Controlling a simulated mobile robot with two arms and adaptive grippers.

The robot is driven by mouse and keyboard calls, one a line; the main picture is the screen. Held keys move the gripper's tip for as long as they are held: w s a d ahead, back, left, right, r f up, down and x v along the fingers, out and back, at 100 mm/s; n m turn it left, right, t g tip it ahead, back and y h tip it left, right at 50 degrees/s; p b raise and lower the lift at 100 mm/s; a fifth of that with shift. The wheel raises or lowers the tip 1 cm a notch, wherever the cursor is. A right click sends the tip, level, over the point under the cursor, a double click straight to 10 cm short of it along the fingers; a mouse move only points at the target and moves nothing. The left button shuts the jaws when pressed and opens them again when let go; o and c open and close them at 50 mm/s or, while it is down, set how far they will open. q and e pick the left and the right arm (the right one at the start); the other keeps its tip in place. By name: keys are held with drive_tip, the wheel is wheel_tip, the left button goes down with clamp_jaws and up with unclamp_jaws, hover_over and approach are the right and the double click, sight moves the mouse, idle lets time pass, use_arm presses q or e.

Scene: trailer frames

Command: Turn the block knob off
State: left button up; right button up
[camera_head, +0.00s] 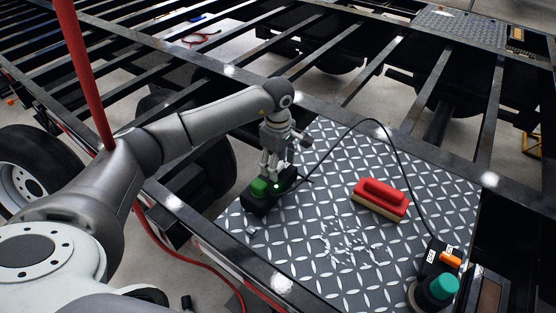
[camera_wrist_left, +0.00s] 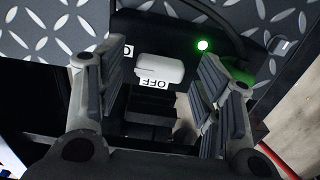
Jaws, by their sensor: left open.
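The black block (camera_head: 258,204) lies at the left edge of a patterned metal plate, with a green part (camera_head: 264,187) on top. In the left wrist view, the block carries a pale grey knob (camera_wrist_left: 160,68), with its long side lying across the picture. A white OFF label (camera_wrist_left: 154,83) sits just below it, and another label, partly hidden, lies at its left end. A small green lamp (camera_wrist_left: 203,45) is lit. My left gripper (camera_head: 270,172) is over the block, pointing down. Its open fingers stand either side of the knob, with visible gaps. My right gripper is not in view.
A red-topped brush (camera_head: 381,198) lies on the metal plate (camera_head: 330,150). A second black box (camera_head: 432,278) with an orange knob and a teal button stands at lower right. A black cable arches over the plate. Dark frame beams surround it.

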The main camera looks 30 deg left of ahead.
use_arm(q)
drive_tip(key=shift+c, duration=0.4)
drive_tip(key=c, duration=0.9)
drive_tip(key=shift+c, duration=0.2)
